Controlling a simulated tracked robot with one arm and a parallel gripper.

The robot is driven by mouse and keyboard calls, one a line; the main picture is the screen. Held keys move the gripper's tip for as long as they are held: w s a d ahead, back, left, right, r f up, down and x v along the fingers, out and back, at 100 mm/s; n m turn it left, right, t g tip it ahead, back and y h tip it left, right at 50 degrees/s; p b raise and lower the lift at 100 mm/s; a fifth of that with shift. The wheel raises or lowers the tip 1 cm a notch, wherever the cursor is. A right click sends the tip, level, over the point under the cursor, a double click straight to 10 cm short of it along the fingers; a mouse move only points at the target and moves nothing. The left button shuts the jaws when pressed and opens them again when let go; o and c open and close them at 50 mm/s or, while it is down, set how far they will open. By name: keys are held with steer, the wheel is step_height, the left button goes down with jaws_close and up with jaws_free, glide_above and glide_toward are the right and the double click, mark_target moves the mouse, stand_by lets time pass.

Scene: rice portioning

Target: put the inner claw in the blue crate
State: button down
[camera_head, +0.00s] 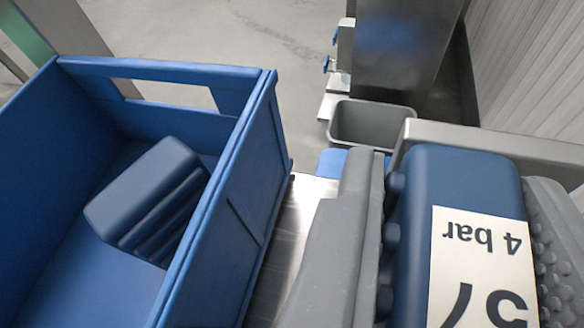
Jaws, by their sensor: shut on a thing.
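My gripper (457,185) has grey, knobbed fingers at the lower right. It is shut on a dark blue, rounded block (455,165), which I take to be the inner claw. The block carries a white label with upside-down writing, "4 bar" and "57". Its lower part is cut off by the picture edge. The blue crate (262,160) stands open at the left, with a handle slot in its far wall. My gripper and the held block are to the right of the crate, outside its right wall. Another dark blue block with ridges (150,195) lies tilted inside the crate.
A strip of metal surface (302,215) shows between the crate and my gripper. A grey bin (369,124) stands beyond, by a steel cabinet (395,55) with blue-handled valves. The crate floor is bare towards the near left.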

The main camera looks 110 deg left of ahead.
steer(key=shift+r, duration=0.3)
